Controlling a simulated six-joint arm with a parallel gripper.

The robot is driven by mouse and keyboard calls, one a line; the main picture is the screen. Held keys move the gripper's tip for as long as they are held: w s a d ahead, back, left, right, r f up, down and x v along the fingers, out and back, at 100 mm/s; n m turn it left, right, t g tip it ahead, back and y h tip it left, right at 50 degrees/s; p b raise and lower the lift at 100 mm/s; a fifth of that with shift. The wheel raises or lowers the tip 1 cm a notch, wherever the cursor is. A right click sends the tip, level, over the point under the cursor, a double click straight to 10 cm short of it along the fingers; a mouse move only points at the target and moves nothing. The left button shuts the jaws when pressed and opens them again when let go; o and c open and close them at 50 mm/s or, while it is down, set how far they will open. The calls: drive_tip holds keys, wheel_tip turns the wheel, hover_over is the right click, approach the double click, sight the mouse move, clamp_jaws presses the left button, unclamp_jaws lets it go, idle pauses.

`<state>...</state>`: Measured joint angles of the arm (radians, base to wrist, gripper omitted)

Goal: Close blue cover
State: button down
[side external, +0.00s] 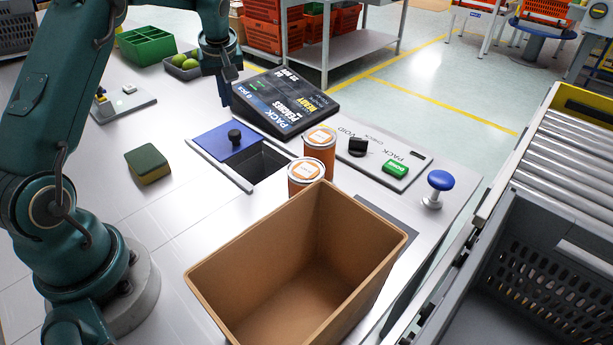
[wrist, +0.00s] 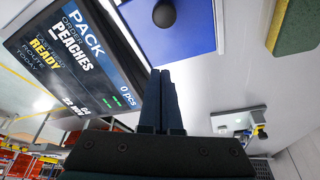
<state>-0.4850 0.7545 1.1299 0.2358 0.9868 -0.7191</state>
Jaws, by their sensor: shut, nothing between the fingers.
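The blue cover (side external: 222,143) is a flat sliding plate with a black knob (side external: 235,137), set in the grey worktop. It lies at the left of its rectangular recess (side external: 268,164), and the right part of the recess is uncovered and dark. The wrist view shows the blue cover (wrist: 185,40) and its knob (wrist: 164,13) at the top, past my fingertips. My gripper (side external: 226,101) is shut and empty, pointing down behind the cover, apart from the knob. Its closed fingers also show in the wrist view (wrist: 161,78).
Two orange-labelled cans (side external: 320,146) and an open cardboard box (side external: 200,280) stand right and in front of the recess. An order screen (side external: 285,100) lies behind. A green-yellow sponge (side external: 147,163) lies left. The worktop between sponge and cover is clear.

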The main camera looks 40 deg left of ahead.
hover_over(231, 126)
drive_tip(key=s+d, duration=0.1)
drive_tip(key=d, duration=0.1)
wheel_tip(231, 126, down, 4)
drive_tip(key=shift+a+f, duration=0.1)
drive_tip(key=shift+f, duration=0.15)
drive_tip(key=shift+s+d, duration=0.3)
drive_tip(key=shift+d, duration=0.3)
drive_tip(key=shift+s+d, duration=0.25)
drive_tip(key=shift+d, duration=0.35)
drive_tip(key=shift+s+d, duration=0.3)
drive_tip(key=shift+d, duration=0.3)
drive_tip(key=d, duration=1.2)
drive_tip(key=shift+d+f, duration=0.1)
